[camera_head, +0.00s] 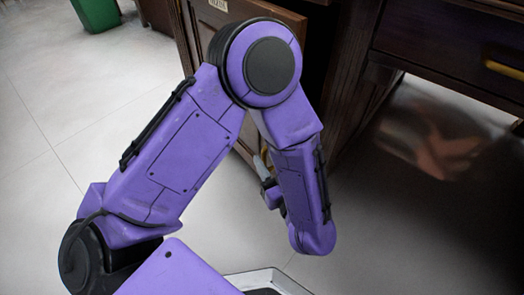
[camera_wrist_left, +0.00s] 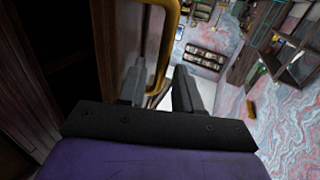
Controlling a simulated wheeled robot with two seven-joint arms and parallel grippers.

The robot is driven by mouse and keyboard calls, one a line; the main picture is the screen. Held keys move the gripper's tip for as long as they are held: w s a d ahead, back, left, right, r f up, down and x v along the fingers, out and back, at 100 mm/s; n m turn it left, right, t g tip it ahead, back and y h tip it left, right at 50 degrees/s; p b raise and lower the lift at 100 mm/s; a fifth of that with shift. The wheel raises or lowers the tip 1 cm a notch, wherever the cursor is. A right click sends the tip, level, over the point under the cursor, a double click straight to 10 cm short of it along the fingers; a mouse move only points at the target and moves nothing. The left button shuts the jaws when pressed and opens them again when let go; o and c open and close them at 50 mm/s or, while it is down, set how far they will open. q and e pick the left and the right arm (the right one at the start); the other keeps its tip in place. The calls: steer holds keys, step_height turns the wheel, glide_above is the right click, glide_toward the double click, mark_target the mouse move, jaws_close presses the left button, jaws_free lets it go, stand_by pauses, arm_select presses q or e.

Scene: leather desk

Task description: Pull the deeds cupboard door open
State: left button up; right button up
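The deeds cupboard door (camera_head: 203,32) is dark wood with a small label at its top, standing out at an angle from the desk. My left arm covers much of it. In the left wrist view, the door (camera_wrist_left: 112,30) stands beside a dark gap on the left. Its brass loop handle (camera_wrist_left: 168,40) runs down between the fingers of my left gripper (camera_wrist_left: 158,90). The fingers are apart, one on each side of the handle bar, with some gap showing. In the head view, my left gripper (camera_head: 265,172) is mostly hidden behind the forearm. My right gripper is out of view.
The desk's drawer (camera_head: 450,45) with a brass pull is at the upper right, above an open knee space. A green bin (camera_head: 97,14) stands at the far upper left. The pale tiled floor (camera_head: 60,110) is clear on the left.

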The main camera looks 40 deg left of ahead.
arm_select(q)
steer(key=shift+x, duration=1.1)
jaws_close()
